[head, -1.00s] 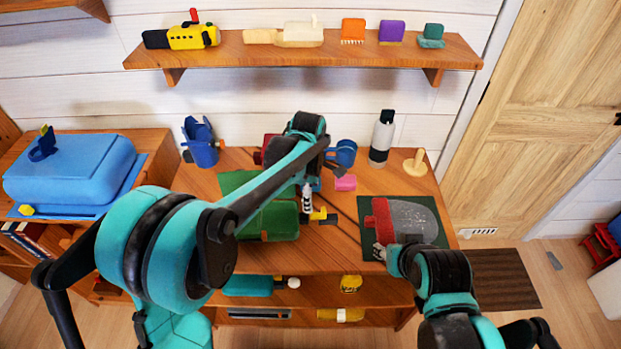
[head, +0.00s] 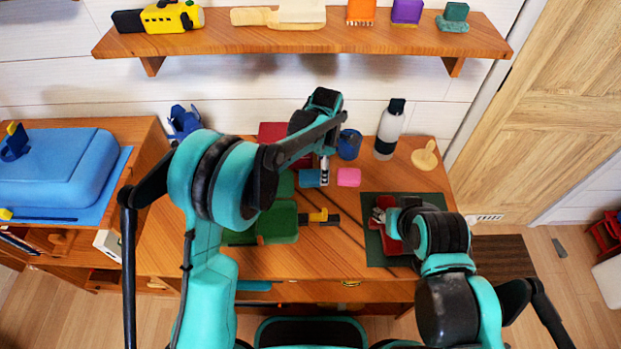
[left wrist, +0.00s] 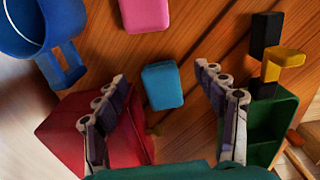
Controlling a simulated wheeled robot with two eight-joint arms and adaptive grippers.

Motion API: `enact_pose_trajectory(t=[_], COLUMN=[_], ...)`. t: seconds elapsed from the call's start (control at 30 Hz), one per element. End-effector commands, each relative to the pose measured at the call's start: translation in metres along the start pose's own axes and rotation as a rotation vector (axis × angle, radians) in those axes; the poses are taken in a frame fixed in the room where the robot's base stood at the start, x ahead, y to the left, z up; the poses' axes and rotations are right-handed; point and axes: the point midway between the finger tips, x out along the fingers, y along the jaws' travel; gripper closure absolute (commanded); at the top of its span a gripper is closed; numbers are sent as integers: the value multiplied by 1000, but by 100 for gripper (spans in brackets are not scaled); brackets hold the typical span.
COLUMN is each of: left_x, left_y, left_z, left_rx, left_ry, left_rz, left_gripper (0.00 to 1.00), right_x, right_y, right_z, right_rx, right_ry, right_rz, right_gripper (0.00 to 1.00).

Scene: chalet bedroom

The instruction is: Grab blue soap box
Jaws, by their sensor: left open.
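The blue soap box (head: 310,178) lies on the wooden table, left of a pink block (head: 348,177). In the left wrist view the blue soap box (left wrist: 163,85) is fully visible between and just beyond the fingertips. My left gripper (head: 325,172) reaches down beside it, largely hidden by its own arm in the head view. In the left wrist view my left gripper (left wrist: 158,80) has its fingers spread wide and holds nothing. My right gripper (head: 382,216) is low over the red thing (head: 390,240) on the dark green mat (head: 375,257); its fingers are too small to read.
A red box (left wrist: 60,130) and a green open box (left wrist: 270,125) flank my left fingers. A blue mug (head: 348,146), a bottle (head: 390,130) and a wooden stand (head: 425,157) are at the back. A wall shelf (head: 300,42) runs above.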

Motion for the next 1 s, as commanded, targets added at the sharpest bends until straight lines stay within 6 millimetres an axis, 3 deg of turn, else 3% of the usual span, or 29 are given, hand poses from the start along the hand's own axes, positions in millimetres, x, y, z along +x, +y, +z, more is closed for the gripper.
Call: enact_pose_trajectory(t=[0.23, 0.5, 0.7, 1.0], left_x=[40, 44, 43, 43], left_y=[2, 2, 2, 2], left_z=[-4, -5, -5, -5], left_rx=[1, 1, 1, 1], left_ry=[0, 0, 0, 0], left_rz=[0, 0, 0, 0], left_gripper=[29, 29, 82, 84], right_x=[18, 17, 17, 17], right_y=[0, 0, 0, 0], right_z=[12, 12, 12, 12], right_rx=[0, 0, 0, 0], right_ry=[0, 0, 0, 0], right_rz=[0, 0, 0, 0], right_gripper=[60, 60, 60, 60])
